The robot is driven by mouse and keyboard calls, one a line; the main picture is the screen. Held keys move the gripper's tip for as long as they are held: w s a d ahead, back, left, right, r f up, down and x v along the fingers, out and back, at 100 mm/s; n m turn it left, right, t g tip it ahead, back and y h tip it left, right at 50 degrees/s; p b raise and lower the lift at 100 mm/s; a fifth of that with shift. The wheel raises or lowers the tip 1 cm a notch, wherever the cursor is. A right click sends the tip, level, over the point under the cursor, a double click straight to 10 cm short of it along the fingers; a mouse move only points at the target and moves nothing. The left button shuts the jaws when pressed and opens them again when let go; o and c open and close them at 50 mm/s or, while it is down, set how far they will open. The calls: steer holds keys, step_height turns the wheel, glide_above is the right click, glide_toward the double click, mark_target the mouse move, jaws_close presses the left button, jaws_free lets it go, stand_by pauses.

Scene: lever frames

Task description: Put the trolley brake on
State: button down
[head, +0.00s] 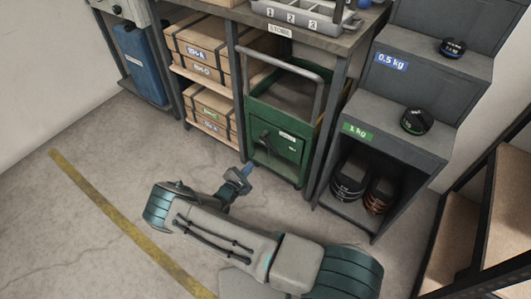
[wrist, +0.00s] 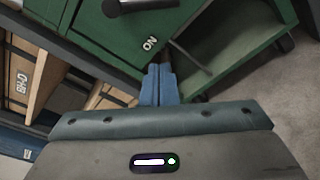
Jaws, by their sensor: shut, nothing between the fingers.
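The green trolley (head: 278,150) stands under the bench between the box shelf and the grey steps. In the wrist view its green panel (wrist: 105,30) carries a white "ON" mark (wrist: 150,44). A dark bar (wrist: 190,58) runs down to the right from beside that mark, just beyond my fingertips; it may be the brake lever. A black-ended handle (wrist: 140,4) shows at the top edge. My gripper (head: 243,172) is low at the trolley's front left corner. Its blue fingers (wrist: 159,72) are shut and empty. I cannot tell whether the tips touch the bar.
Wooden boxes (head: 205,65) fill the shelf left of the trolley, with a blue container (head: 140,62) farther left. Grey steps with weights (head: 415,121) stand to the right. The floor in front is clear, with a yellow line (head: 100,205).

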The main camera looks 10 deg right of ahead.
mark_target(269, 145)
steer(key=shift+d, duration=0.1)
steer(key=b+x, duration=0.4)
steer(key=x, duration=0.6)
steer(key=shift+s+d+r, duration=0.35)
steer(key=shift+s+r, duration=0.3)
steer(key=shift+r, duration=0.05)
steer(key=shift+s+d+r, duration=0.35)
steer(key=shift+s+r, duration=0.3)
